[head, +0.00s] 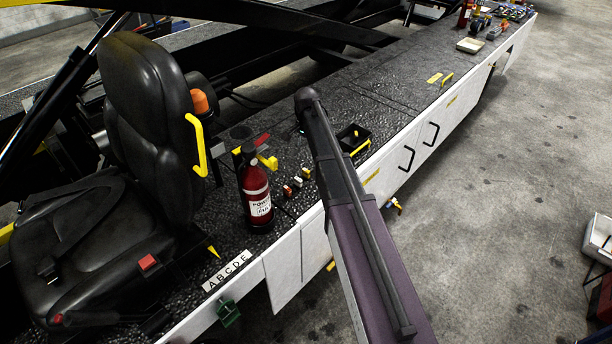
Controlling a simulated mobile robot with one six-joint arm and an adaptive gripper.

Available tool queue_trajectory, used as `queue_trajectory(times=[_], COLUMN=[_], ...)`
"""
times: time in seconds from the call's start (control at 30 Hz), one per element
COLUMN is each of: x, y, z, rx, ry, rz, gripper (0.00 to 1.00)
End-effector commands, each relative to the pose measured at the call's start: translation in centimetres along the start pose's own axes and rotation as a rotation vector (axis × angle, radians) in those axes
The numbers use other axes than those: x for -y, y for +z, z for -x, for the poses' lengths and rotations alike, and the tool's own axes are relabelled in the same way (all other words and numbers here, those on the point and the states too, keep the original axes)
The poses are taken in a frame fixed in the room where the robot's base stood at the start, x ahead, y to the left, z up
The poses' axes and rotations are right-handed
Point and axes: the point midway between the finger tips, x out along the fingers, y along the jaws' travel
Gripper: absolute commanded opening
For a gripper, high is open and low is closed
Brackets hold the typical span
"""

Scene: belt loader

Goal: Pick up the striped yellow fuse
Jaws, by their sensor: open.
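Several small coloured pieces stand in a short row on the black textured deck, right of the red fire extinguisher. My arm rises from the lower right and passes just right of the row. My gripper is not visible; the arm hides part of the deck behind it.
The fire extinguisher (257,196) stands left of the row. A black seat (150,110) with a yellow handle (196,145) fills the left. A black open tray (353,137) lies beyond the arm. The deck (400,85) farther right is mostly clear.

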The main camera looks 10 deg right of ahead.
Motion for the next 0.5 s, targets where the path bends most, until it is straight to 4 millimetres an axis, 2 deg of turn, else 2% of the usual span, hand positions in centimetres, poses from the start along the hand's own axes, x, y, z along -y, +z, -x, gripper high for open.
queue_trajectory(times=[0.5], x=[0.1], y=[0.1], z=[-4.0], rx=[0.0], ry=[0.0], rz=[0.002], gripper=[0.86])
